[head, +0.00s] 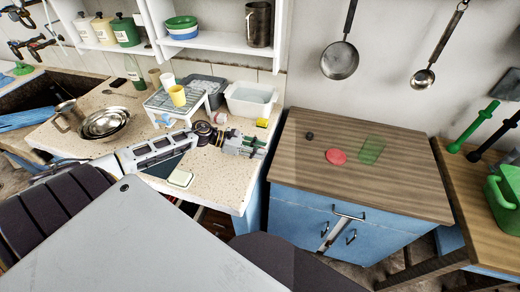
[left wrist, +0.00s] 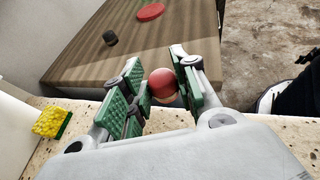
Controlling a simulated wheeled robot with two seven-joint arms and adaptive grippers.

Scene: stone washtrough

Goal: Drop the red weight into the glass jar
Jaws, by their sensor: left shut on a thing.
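The red weight (left wrist: 163,84) is a rounded red piece held between the green-padded fingers of my left gripper (left wrist: 158,92) in the left wrist view. In the head view my left gripper (head: 251,147) is shut over the right end of the speckled counter, left of the wooden-topped cabinet; the weight is hard to make out there. The glass jar (head: 371,151) is green and see-through and stands on the cabinet top, to the right of the gripper and apart from it. The jar is outside the left wrist view. My right gripper is not in view.
On the wooden top (head: 405,180) lie a flat red disc (head: 336,157) and a small dark piece (head: 310,136), both left of the jar. A yellow-green sponge (left wrist: 52,122) is on the counter. A white basin (head: 250,101) stands behind my gripper. The wooden top's front is clear.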

